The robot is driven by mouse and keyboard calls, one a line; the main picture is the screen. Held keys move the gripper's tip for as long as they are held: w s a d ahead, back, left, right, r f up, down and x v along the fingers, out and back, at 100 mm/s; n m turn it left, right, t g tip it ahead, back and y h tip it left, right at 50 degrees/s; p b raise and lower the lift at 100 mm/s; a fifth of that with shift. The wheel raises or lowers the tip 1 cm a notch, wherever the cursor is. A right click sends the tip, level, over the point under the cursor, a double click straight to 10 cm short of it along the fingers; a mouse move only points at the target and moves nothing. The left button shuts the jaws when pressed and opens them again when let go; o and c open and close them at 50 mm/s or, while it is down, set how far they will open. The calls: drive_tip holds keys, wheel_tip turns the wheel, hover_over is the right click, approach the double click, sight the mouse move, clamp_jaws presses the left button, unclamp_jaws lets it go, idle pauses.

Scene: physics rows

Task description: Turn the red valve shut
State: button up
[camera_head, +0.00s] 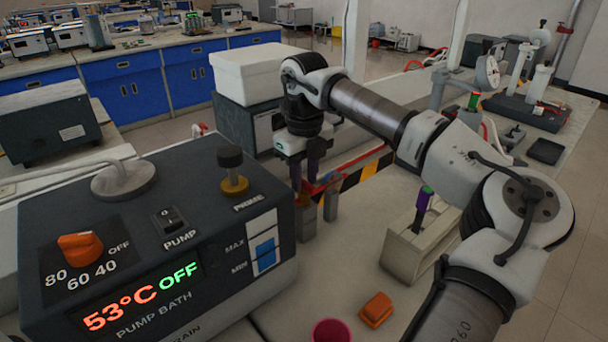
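The red valve (330,183) shows as a red lever on small metal fittings, just right of the pump bath. My gripper (306,183) points down at the left end of the red lever. Its two dark fingers stand a little apart, with their tips at or beside the red part. The tips are small and partly merge with the lever, so I cannot tell whether they are closed on it or only around it.
The pump bath (150,240) with its 53°C display fills the left foreground. A white box (255,72) stands behind my gripper. A beige rack (425,240) with a purple-handled tool, an orange block (376,309) and a pink cup (331,330) are on the bench at front right.

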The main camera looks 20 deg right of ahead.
sight(304, 181)
drive_tip(key=shift+o, duration=0.4)
wheel_tip(304, 181, up, 14)
idle(0.3)
drive_tip(key=shift+f, duration=0.15)
